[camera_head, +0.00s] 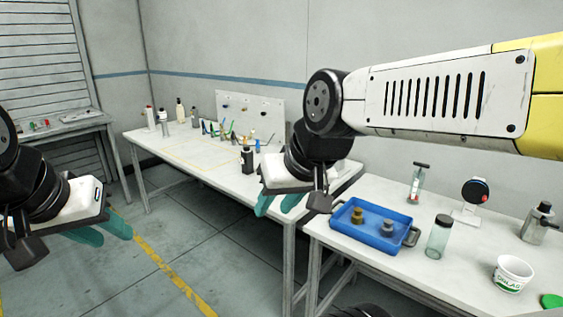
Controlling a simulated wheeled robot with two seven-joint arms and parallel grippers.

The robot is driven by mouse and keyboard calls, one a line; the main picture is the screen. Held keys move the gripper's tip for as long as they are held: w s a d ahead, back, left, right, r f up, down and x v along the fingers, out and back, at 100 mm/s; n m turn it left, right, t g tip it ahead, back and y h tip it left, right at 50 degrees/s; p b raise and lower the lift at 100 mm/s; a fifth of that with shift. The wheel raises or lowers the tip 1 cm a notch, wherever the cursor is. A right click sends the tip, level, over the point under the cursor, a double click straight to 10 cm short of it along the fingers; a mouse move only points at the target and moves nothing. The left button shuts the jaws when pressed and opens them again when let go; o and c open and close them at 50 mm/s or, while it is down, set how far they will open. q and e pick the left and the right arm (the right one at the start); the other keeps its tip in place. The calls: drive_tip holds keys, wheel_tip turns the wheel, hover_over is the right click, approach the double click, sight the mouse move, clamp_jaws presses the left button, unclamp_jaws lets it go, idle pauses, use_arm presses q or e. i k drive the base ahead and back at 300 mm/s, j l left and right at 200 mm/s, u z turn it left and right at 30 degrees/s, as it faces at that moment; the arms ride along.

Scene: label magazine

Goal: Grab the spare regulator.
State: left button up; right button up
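A blue tray (345,231) with dark handles lies on the near right table. In it stand a brass-coloured fitting (357,215) and a grey metal fitting (388,228), both small and apart. Either may be the regulator; I cannot tell which is the spare one. My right gripper (279,204), with teal fingers, is open and empty in the air, left of the tray in the picture. My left gripper (103,229) is open and empty at the far left, over the floor and away from both tables.
Near the tray stand a clear jar (438,237), a pump-like tool (417,182), a round black gauge on a stand (474,191), a metal can (537,222) and a white tub (512,273). Bottles and tools stand on the back table (160,150). My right arm crosses above the tray table.

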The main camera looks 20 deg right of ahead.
sight(247, 163)
drive_tip(key=z, duration=0.4)
drive_tip(key=i+j+u, duration=0.1)
drive_tip(key=i, duration=1)
drive_tip(key=i+j+u, duration=0.1)
drive_tip(key=i, duration=0.95)
drive_tip(key=j, duration=0.1)
